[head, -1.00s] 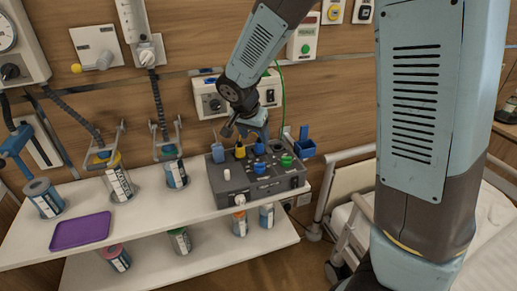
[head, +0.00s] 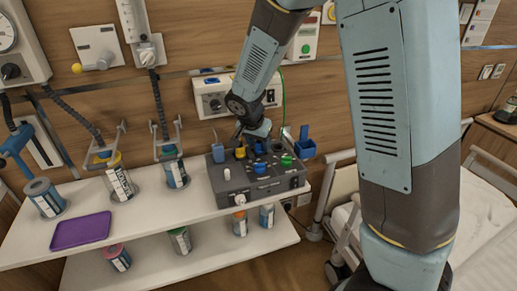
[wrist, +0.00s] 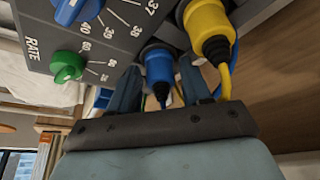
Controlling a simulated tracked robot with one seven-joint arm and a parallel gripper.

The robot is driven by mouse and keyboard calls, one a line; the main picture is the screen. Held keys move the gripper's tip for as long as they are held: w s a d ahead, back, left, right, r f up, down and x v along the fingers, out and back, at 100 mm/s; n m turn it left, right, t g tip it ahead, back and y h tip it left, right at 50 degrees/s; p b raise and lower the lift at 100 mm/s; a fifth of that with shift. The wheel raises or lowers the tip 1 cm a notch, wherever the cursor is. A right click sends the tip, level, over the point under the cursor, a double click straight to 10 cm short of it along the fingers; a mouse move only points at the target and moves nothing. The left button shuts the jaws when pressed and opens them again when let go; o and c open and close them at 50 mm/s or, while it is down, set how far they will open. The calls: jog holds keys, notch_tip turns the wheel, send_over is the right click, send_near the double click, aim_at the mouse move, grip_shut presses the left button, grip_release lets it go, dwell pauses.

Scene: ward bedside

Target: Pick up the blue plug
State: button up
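The grey pump box (head: 232,186) stands on the white shelf at the back. The blue plug (head: 258,149) sits upright in its rear row, just right of the yellow plug (head: 240,153). In the wrist view the blue plug (wrist: 158,68) is seated in its socket, with a cable leaving it. My gripper (wrist: 160,80) is open, one finger on each side of the blue plug, with gaps showing. The yellow plug (wrist: 209,30) is just outside the right finger. In the head view my gripper (head: 257,141) is right over the blue plug and partly hides it.
Another blue plug (head: 218,152) stands at the box's left rear. A blue knob (head: 260,169) and a green knob (head: 287,161) are on its top. A blue holder (head: 304,149) is on the right. A purple tray (head: 80,231) and several canisters stand left.

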jog(key=c, duration=0.8)
